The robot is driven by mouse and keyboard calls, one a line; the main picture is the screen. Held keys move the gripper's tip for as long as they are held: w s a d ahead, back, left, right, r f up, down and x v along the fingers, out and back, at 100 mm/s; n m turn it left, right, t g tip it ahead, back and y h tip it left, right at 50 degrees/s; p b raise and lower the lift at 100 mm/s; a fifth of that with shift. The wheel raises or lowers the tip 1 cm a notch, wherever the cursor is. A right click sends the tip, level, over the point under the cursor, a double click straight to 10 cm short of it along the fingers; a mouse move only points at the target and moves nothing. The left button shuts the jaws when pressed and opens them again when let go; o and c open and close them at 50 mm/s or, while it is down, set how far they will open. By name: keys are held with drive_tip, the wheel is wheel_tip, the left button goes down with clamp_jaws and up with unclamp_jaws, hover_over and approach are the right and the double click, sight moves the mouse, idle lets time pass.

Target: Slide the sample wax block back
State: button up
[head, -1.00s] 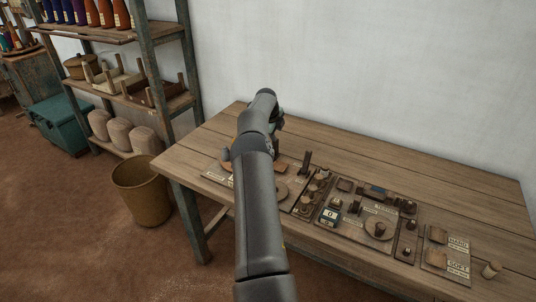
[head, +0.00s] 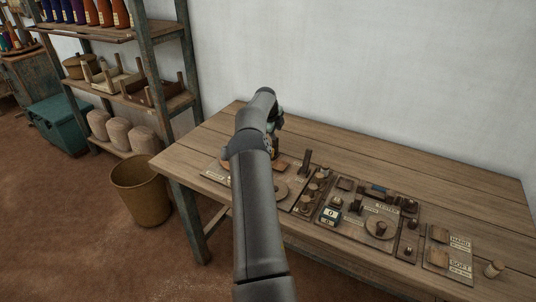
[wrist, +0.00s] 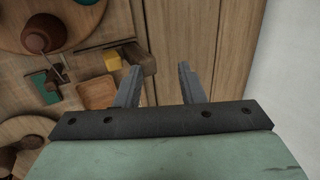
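A small yellow block (wrist: 113,61), which looks like the sample wax block, sits beside a dark brown block (wrist: 140,59) in the wrist view. My gripper (wrist: 158,67) is open, with its two grey fingers apart and only wooden boards visible between them. The yellow block is left of the left finger and apart from it. The dark brown block is closer, near that fingertip; whether they touch I cannot tell. In the head view my arm hides the fingers and most of this end of the table.
An orange-brown wooden plate (wrist: 97,94) lies left of the fingers, near round wooden discs (wrist: 40,22). A white wall (wrist: 292,60) stands at the right. The wooden table (head: 430,177) has free room at the back; several small fittings and labelled boards (head: 450,250) line its front.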

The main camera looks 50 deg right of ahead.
drive_tip(key=shift+o, duration=0.8)
drive_tip(key=f, duration=0.5)
drive_tip(key=shift+s+a, duration=0.35)
drive_tip(key=shift+y, duration=0.3)
drive_tip(key=shift+w+d+r+p, duration=0.15)
drive_tip(key=shift+r+p, duration=0.4)
drive_tip(key=shift+r, duration=0.35)
drive_tip(key=shift+w+d+r+p, duration=0.1)
drive_tip(key=shift+d+r+p, duration=0.1)
drive_tip(key=shift+r+p, duration=0.5)
drive_tip(key=shift+w+d+r+p, duration=0.15)
drive_tip(key=shift+r+p, duration=0.2)
drive_tip(key=shift+r, duration=0.7)
drive_tip(key=shift+d+r, duration=0.1)
drive_tip(key=shift+r, duration=0.35)
drive_tip(key=shift+r, duration=0.2)
